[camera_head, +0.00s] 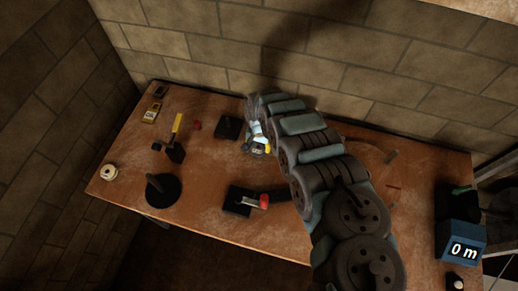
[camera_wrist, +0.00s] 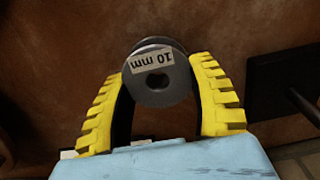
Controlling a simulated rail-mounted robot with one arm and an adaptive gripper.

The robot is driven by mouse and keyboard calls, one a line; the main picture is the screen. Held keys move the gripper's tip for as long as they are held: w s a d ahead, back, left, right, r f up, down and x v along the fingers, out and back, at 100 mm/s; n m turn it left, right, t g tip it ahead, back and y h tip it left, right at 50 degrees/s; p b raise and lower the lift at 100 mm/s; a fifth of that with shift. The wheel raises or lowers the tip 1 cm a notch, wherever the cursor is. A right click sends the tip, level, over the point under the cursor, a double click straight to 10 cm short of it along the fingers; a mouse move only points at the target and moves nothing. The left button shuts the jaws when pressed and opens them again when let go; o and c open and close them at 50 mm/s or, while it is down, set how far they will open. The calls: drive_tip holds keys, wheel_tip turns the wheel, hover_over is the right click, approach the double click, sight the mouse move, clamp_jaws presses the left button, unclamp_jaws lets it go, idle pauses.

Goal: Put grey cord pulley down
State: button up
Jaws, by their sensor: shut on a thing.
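The grey cord pulley (camera_wrist: 158,88) is a round grey flanged spool with a centre hole and a white "10 mm" label. It sits between the yellow fingers of my gripper (camera_wrist: 166,72) in the wrist view, and the gripper is shut on it. In the head view my gripper (camera_head: 259,147) is over the middle of the brown workbench (camera_head: 210,160), and a small grey part of the pulley shows there. I cannot tell whether the pulley touches the bench.
A black block (camera_head: 228,128) stands close left of my gripper. A black base with a red-tipped part (camera_head: 248,201) is in front. A black disc with a post (camera_head: 162,190), a cream spool (camera_head: 109,172) and a yellow-handled tool (camera_head: 176,126) are left. A "0 m" box (camera_head: 461,239) is right.

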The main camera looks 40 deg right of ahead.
drive_tip(key=shift+f, duration=1.15)
drive_tip(key=shift+f, duration=0.15)
drive_tip(key=o, duration=1.2)
drive_tip(key=shift+c, duration=0.2)
drive_tip(key=shift+s, duration=0.1)
wheel_tip(320, 180, up, 12)
idle(0.3)
